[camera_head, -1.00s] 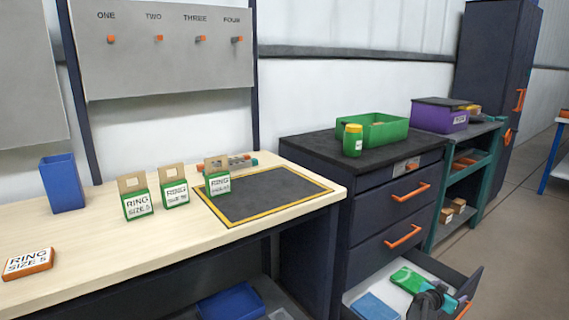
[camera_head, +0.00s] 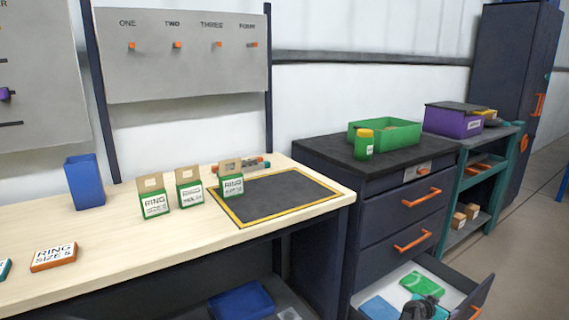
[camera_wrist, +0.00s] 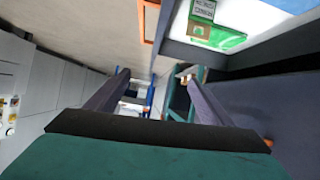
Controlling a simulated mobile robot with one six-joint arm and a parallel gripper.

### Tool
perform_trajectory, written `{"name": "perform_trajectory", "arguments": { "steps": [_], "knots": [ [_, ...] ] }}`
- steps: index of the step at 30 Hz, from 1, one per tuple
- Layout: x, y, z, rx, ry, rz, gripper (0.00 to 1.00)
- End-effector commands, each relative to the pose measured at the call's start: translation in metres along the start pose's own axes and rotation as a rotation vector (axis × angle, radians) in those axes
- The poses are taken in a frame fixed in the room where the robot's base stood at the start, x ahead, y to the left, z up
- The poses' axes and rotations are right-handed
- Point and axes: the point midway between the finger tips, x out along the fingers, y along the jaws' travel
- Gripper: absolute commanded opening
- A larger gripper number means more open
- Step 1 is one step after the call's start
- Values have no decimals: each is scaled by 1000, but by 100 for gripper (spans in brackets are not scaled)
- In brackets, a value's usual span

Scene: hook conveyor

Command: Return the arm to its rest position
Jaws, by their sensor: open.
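My gripper (camera_wrist: 157,78) shows in the wrist view as two dark, widely spread fingers with nothing between them. It points along the floor, beside the open drawer. In the head view a dark and teal part of my arm (camera_head: 425,302) shows at the bottom, in front of or over the open drawer (camera_head: 462,303); I cannot tell if it touches it. The fingertips are not clear there. The drawer holds a green packet (camera_head: 422,285) and a blue item (camera_head: 379,308). The green packet also shows in the wrist view (camera_wrist: 203,30).
The dark drawer cabinet (camera_head: 325,198) carries a green bin (camera_head: 398,135) and a yellow-lidded green jar (camera_head: 363,146). A teal shelf (camera_head: 492,170) stands to its right. The workbench (camera_head: 110,235) at left holds ring boxes (camera_head: 154,200) and a blue bin (camera_head: 85,183). Open floor (camera_head: 535,215) lies at right.

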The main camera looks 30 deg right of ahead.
Motion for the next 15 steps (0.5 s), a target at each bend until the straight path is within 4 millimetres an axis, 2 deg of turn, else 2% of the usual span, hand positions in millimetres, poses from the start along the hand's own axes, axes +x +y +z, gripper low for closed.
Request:
{"name": "perform_trajectory", "arguments": {
  "steps": [5,9,15],
  "knots": [
    [-38,-35,30,-65,-70,-19,74],
    [-76,-65,65,-142,-148,-36,74],
    [-136,-99,117,-266,-265,-67,74]
  ]
}}
